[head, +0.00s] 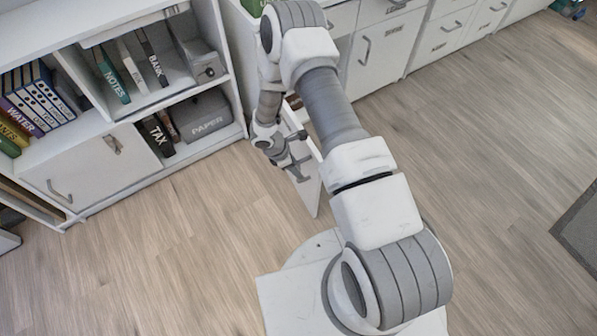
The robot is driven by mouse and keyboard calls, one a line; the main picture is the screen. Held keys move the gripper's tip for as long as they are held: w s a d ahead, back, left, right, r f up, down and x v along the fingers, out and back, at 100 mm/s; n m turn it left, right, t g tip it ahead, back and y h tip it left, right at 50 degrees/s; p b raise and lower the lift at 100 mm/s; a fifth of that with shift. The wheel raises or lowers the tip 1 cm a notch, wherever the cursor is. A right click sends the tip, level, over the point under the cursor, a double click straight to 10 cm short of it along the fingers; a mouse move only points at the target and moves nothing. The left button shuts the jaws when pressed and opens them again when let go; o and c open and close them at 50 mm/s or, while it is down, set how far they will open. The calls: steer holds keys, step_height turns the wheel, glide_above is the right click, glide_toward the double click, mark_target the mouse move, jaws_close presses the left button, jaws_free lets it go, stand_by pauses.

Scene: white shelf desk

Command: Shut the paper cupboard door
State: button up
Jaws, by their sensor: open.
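The paper cupboard is the open lower right compartment of the white shelf unit (133,192), with a grey box marked PAPER (207,118) in it. A white door panel (311,196) stands swung out into the room to the right of that compartment. My arm hides its upper part and its hinge side. My gripper (296,168) is open, in front of the left face of the door panel. I cannot tell whether it touches the panel.
A dark TAX book (156,136) stands left of the PAPER box. A shut white door (85,176) is at the lower left of the shelf unit. White drawers and cupboards (380,45) line the back. The wooden floor (190,240) in front of the shelf is clear.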

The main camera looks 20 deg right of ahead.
steer(key=shift+x, duration=1.05)
jaws_close()
stand_by(0.7)
